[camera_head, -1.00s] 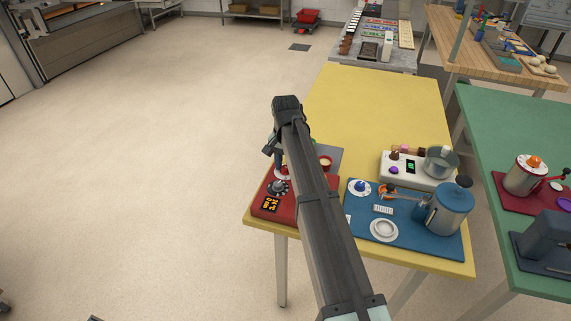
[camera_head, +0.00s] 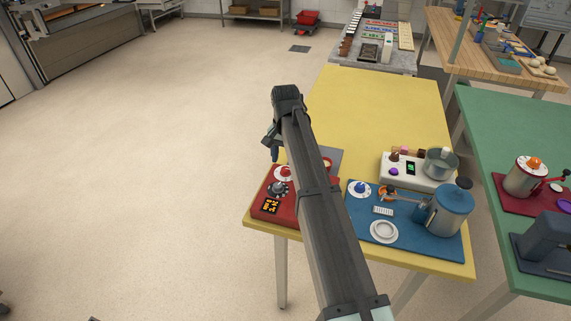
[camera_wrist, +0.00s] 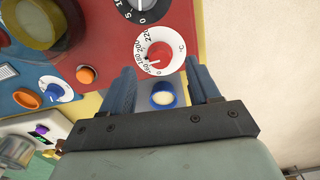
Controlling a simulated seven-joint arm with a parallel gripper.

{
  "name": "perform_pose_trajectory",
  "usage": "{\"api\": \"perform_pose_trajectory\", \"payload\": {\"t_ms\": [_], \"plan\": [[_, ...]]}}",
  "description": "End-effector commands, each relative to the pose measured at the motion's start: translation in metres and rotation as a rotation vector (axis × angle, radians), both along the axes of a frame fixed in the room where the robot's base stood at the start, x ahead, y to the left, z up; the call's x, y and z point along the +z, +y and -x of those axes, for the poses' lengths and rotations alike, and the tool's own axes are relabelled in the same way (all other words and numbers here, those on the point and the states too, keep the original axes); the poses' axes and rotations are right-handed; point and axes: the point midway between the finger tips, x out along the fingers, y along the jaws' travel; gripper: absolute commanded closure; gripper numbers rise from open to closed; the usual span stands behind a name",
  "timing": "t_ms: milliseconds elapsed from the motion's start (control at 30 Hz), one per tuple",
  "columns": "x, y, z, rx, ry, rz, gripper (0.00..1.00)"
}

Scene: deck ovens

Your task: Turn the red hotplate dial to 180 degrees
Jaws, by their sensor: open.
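The red hotplate dial (camera_head: 284,172) sits on the red appliance (camera_head: 258,208), near its far edge. In the wrist view the dial (camera_wrist: 154,56) has a red centre and a white ring marked in °C, with 160 to 220 on its left side. A dark mark shows near the low-left numbers; its exact reading is too small to tell. My gripper (camera_head: 271,147) is beyond the dial in the head view. In the wrist view my gripper (camera_wrist: 162,70) is open and empty, its blue fingertips just below the dial's ring, one to each side, apparently not gripping it.
A blue-rimmed round part (camera_wrist: 162,95) shows between my fingers. A blue mat (camera_head: 410,241) with a kettle (camera_head: 450,208) lies to the right. The yellow table's far part (camera_head: 380,100) is clear.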

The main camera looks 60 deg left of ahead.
Motion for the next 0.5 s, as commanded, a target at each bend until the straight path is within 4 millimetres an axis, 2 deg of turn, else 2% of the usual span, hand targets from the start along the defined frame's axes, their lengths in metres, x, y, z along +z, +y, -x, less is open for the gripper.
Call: {"api": "perform_pose_trajectory", "payload": {"t_ms": [33,300,500], "plan": [[0.012,0.001,0.000,0.000,-0.001,-0.002,0.39],[0.064,0.001,0.000,0.000,-0.001,-0.002,0.39],[0.091,0.001,0.000,0.000,0.000,-0.001,0.39]]}}
